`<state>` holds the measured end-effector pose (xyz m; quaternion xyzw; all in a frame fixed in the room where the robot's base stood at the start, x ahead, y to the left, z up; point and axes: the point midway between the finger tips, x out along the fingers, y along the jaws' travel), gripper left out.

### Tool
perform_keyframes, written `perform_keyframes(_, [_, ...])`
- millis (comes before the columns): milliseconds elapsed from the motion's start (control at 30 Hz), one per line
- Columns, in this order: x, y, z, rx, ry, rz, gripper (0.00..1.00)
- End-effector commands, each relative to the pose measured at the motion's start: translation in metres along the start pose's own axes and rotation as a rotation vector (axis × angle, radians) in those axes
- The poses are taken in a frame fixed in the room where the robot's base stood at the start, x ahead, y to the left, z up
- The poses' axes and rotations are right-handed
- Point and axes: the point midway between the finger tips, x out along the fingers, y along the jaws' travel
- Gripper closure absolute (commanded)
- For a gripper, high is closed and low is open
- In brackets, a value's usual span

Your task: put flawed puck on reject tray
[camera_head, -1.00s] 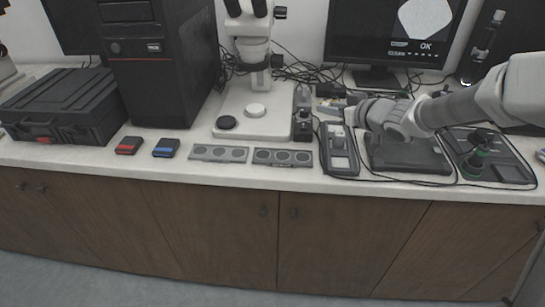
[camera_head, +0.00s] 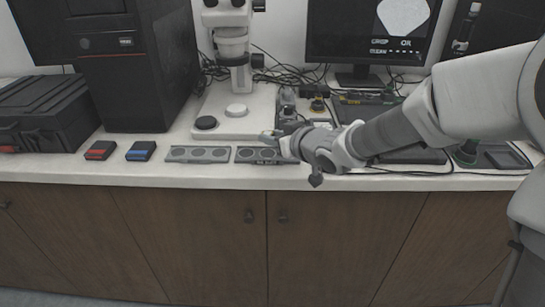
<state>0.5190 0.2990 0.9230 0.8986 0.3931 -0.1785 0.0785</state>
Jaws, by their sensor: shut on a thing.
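My gripper (camera_head: 270,138) reaches in from the right at the back edge of the right grey tray (camera_head: 246,157). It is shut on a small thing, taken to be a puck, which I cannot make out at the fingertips. The left grey tray (camera_head: 197,154) lies beside it. Both trays have a row of round places; I cannot tell whether these are pucks or empty wells, or which tray is for rejects.
A red-topped box (camera_head: 100,150) and a blue-topped box (camera_head: 141,151) lie left of the trays. A microscope (camera_head: 233,45) with a white base stands behind. A black computer tower (camera_head: 140,65) and monitor (camera_head: 365,35) stand at the back. The counter's front strip (camera_head: 215,172) is clear.

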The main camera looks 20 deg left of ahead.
Motion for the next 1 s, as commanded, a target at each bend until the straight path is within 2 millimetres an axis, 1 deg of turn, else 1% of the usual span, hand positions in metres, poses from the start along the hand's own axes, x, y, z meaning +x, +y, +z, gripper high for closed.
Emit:
perform_keyframes(67, [0.002,-0.001,0.005,0.0,-0.001,0.0,1.0])
perform_keyframes(300, [0.015,-0.001,0.035,0.0,0.0,-0.001,1.0])
perform_keyframes(367, [0.016,-0.001,0.038,0.0,0.0,-0.001,1.0])
perform_keyframes(600, [0.015,0.0,0.036,-0.001,0.0,0.0,1.0])
perform_keyframes(733, [0.017,0.0,0.04,-0.001,0.0,0.0,1.0])
perform_keyframes(767, [0.017,0.0,0.04,-0.001,0.0,0.0,0.63])
perform_keyframes(900, [0.016,0.0,0.039,-0.001,0.0,0.0,0.38])
perform_keyframes(933, [0.016,0.0,0.039,-0.001,0.0,0.0,0.35])
perform_keyframes(1000, [0.016,0.0,0.039,-0.001,0.0,0.0,0.35])
